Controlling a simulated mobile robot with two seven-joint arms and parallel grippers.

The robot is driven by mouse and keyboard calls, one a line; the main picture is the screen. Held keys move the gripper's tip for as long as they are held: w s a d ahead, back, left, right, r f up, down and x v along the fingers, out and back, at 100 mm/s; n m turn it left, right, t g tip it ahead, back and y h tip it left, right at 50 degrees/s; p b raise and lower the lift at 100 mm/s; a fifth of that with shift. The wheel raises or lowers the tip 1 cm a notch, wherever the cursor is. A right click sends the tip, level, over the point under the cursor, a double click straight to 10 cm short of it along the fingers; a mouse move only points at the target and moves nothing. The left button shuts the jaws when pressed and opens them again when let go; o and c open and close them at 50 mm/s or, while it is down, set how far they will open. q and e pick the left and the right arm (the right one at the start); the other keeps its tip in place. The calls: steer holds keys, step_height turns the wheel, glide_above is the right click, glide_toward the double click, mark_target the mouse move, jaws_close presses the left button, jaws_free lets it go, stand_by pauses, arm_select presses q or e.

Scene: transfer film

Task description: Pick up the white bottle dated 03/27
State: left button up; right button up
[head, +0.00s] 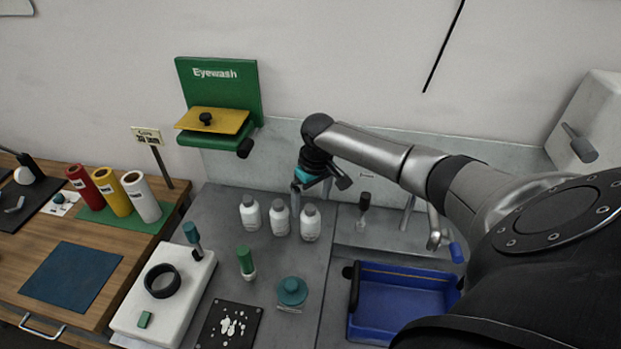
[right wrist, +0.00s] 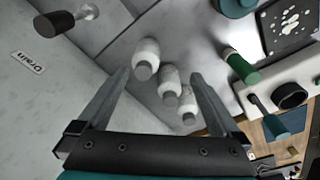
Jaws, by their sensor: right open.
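Three white bottles with grey caps stand upright in a row on the grey bench: a left one (head: 250,214), a middle one (head: 280,218) and a right one (head: 310,224). Their labels are too small to read, so I cannot tell which is dated 03/27. My right gripper (head: 297,186) is open and empty, just behind and above the row. In the right wrist view its fingers (right wrist: 160,74) spread wide, with the three bottles (right wrist: 147,52) (right wrist: 169,80) (right wrist: 188,100) seen beyond and between them. My left gripper is not in view.
A green-capped bottle (head: 246,263), a teal-lidded thing (head: 292,291) and a black plate (head: 229,325) lie in front. A blue basin (head: 405,300) and a tap (head: 434,230) are at right. The green eyewash stand (head: 219,85) is behind left.

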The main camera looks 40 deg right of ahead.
mark_target(310, 219)
steer(key=shift+m, duration=0.3)
steer(key=f+b, duration=0.2)
steer(key=b, duration=0.1)
steer(key=w+d+f+b, duration=0.1)
steer(key=f+b, duration=0.2)
steer(key=b, duration=0.1)
steer(key=w+d+f+b, duration=0.1)
steer(key=f+b, duration=0.2)
steer(key=shift+w+d, duration=0.1)
steer(key=shift+d, duration=0.15)
steer(key=f+b, duration=0.1)
steer(key=b, duration=0.2)
steer(key=w+f+b, duration=0.1)
steer(key=f+b, duration=0.1)
steer(key=b, duration=0.2)
steer(key=f+b, duration=0.2)
steer(key=b, duration=0.1)
steer(key=shift+w+d+f, duration=0.15)
steer(key=shift+w+d, duration=0.1)
steer(key=shift+w, duration=0.1)
steer(key=shift+c, duration=0.4)
steer(key=c, duration=1.5)
